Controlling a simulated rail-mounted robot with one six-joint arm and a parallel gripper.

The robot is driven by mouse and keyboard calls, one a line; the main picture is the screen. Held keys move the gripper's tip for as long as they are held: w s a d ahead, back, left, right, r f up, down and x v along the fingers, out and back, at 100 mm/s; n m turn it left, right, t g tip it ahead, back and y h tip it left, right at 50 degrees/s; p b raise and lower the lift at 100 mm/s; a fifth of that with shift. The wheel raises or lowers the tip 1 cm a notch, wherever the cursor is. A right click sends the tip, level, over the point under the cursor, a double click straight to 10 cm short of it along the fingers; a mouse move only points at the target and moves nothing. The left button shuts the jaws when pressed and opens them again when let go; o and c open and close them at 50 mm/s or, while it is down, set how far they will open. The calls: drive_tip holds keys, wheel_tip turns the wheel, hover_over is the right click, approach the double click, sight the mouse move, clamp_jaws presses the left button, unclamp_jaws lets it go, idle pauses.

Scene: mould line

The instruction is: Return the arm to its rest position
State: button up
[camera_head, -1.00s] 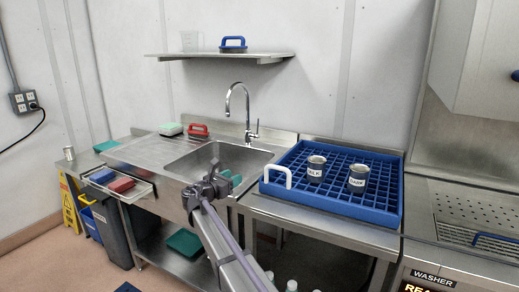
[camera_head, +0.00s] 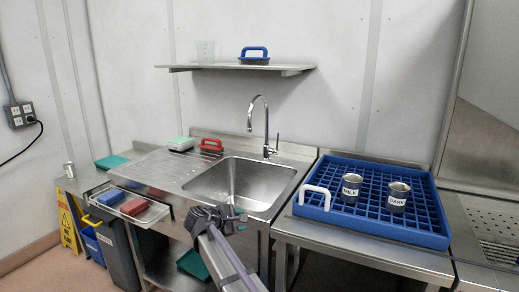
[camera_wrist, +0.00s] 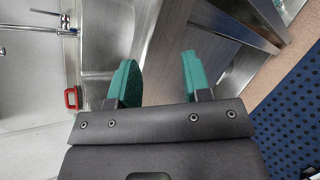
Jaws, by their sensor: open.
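My gripper (camera_head: 233,219) is in front of the sink counter in the head view, at the end of my raised arm. In the wrist view my gripper (camera_wrist: 154,80) shows two green fingertips spread apart, with nothing between them. The steel sink (camera_head: 240,184) is just behind it and looks empty. The wrist view looks past the fingers at steel counter panels and the floor.
A blue rack (camera_head: 427,238) at right holds a MILK tin (camera_head: 351,188) and a DARK tin (camera_head: 397,197). A tap (camera_head: 267,125) rises behind the sink. A red-handled brush (camera_head: 211,144) lies on the drainboard. A shelf (camera_head: 185,67) holds a blue-handled brush (camera_head: 254,56).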

drive_tip(key=s+d+m+g+y+p, duration=0.4)
drive_tip(key=s+d+m, duration=0.4)
drive_tip(key=s+d, duration=0.4)
drive_tip(key=s+d+r+m+g+y+p, duration=0.1)
drive_tip(key=s+d+m+g+y+p, duration=0.3)
drive_tip(key=s, duration=1.5)
drive_tip(key=d+m+y+p, duration=0.1)
drive_tip(key=d+m, duration=0.3)
drive_tip(key=d, duration=0.4)
drive_tip(key=shift+r+m+g+p, duration=0.15)
drive_tip(key=shift+m+g+p, duration=0.25)
drive_tip(key=shift+p, duration=0.1)
drive_tip(key=shift+d, duration=0.1)
